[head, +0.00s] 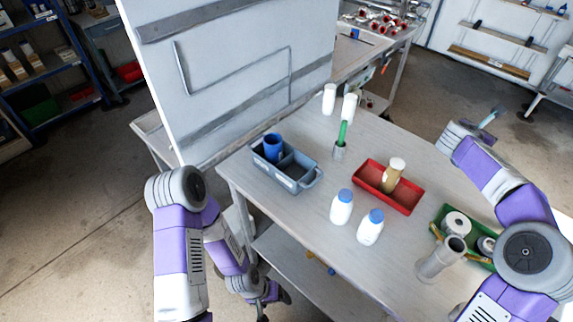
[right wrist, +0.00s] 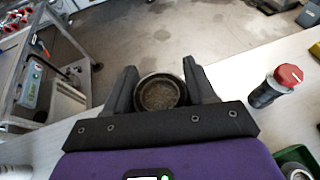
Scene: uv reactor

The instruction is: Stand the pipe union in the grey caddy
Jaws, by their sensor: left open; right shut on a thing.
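My right gripper (right wrist: 158,90) is shut on a round part with a dark rim and brownish inside, seen end-on, apparently the pipe union (right wrist: 157,94). In the head view my right arm reaches out at the right, away from the caddy, and its jaws are hard to make out. My left gripper (head: 265,300) is open and empty, low beside the table's front edge.
A red tray (head: 404,206) holds a beige bottle. Two blue-capped white bottles (head: 342,207) stand before it. A grey pipe (head: 436,263) stands near a green tray (head: 443,212). A white panel (head: 240,70) rises behind the caddy.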

